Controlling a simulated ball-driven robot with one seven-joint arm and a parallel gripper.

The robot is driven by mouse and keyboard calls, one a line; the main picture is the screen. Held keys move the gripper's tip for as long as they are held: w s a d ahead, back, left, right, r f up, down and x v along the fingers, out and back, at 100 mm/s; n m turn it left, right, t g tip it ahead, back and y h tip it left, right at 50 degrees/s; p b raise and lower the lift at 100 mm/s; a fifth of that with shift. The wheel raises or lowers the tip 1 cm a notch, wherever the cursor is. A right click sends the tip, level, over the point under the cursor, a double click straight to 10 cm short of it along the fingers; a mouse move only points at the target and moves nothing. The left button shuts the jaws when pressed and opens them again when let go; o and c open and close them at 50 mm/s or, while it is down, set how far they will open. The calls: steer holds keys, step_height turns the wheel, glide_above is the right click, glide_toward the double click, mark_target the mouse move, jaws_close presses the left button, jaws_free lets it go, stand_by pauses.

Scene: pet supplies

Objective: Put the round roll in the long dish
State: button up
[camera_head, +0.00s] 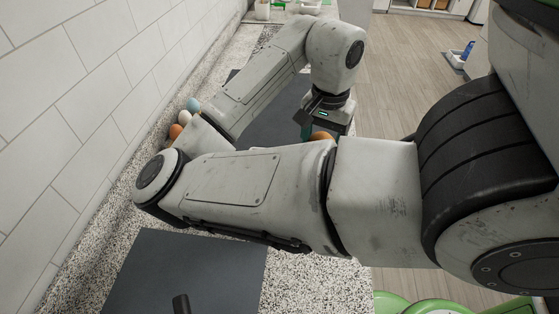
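My gripper (326,114) points down beyond my forearm, right of the middle of the picture. Its fingertips are hidden, so I cannot tell whether it is open or shut. An orange-brown rounded thing (321,136) shows just below it, mostly hidden by my arm; it may be the round roll. I cannot tell whether the gripper touches it. A sliver of a teal thing (306,131) shows to its left, too covered to identify. I cannot make out the long dish.
Blue (193,104), white (184,117) and brown (175,130) egg-like things lie by the tiled wall. A dark mat (190,270) with a black handle-like thing (181,304) lies in front on the speckled counter (310,285). Another dark mat (273,127) lies behind my arm.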

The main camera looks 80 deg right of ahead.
steer(key=w+d+f, duration=0.1)
steer(key=w+f, duration=0.1)
steer(key=w+d+f, duration=0.1)
steer(key=w+f, duration=0.1)
steer(key=w, duration=0.1)
steer(key=w+d+f, duration=0.1)
steer(key=w+f, duration=0.1)
steer(key=shift+w+f, duration=0.3)
steer(key=shift+w, duration=0.05)
steer(key=shift+w+d+f, duration=0.2)
steer(key=shift+w+f, duration=0.1)
steer(key=shift+f, duration=0.1)
steer(key=shift+w+d+f+p, duration=0.15)
steer(key=shift+f+p, duration=0.5)
steer(key=shift+f, duration=1.2)
steer(key=shift+f, duration=0.1)
steer(key=o, duration=1.1)
step_height(320, 180, up, 12)
steer(key=shift+r+b, duration=0.15)
steer(key=shift+b, duration=0.35)
